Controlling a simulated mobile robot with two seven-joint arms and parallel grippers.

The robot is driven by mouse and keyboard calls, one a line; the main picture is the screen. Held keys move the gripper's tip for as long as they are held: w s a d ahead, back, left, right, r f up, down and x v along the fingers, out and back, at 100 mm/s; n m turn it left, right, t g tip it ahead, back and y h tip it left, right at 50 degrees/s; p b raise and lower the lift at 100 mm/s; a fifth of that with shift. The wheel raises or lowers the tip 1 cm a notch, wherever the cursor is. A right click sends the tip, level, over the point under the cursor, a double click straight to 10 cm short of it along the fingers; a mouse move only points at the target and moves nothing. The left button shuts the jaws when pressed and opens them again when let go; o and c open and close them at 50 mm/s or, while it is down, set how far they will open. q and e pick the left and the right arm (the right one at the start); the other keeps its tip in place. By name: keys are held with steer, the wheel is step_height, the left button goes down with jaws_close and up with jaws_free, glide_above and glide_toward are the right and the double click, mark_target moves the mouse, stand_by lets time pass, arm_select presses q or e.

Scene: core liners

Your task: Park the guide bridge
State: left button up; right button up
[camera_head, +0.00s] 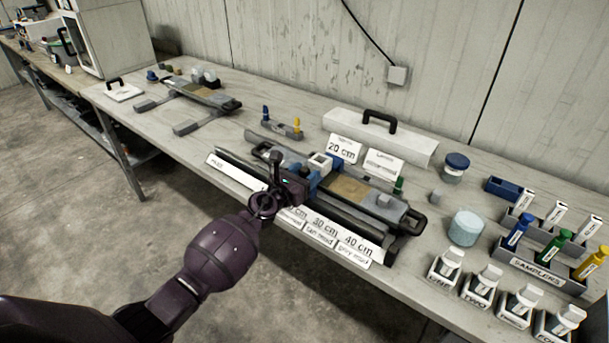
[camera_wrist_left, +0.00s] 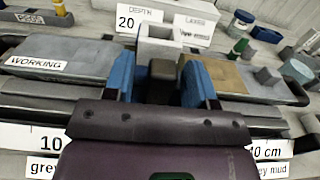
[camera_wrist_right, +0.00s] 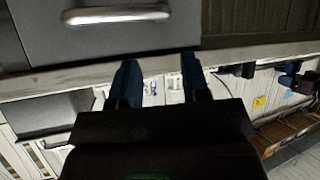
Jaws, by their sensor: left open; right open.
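What looks like the guide bridge is a pale block (camera_head: 320,163) across the long core liner (camera_head: 352,189) in the middle of the bench. In the left wrist view the pale block (camera_wrist_left: 172,48) stands just ahead, with a dark post (camera_wrist_left: 162,78) in front of it. My left gripper (camera_head: 306,176) is over the liner at the bridge. Its blue fingers (camera_wrist_left: 160,85) are open, one on each side of the dark post; contact cannot be told. My right gripper (camera_wrist_right: 159,80) is open and empty, away from the bridge; it is outside the head view.
Depth and layer cards (camera_head: 342,149) stand behind the liner; 10, 30 and 40 cm cards (camera_head: 322,228) line its front. A handled pale box (camera_head: 400,139) is behind. Samplers (camera_head: 540,262) and several labelled bottles (camera_head: 481,287) fill the right. Bare bench (camera_head: 200,142) lies left.

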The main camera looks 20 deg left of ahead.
steer(key=shift+s, duration=0.1)
arm_select(q)
steer(key=c, duration=0.5)
jaws_close()
arm_select(e)
steer(key=shift+s+d+f, duration=0.2)
steer(key=shift+s+f, duration=0.25)
steer(key=shift+w, duration=0.1)
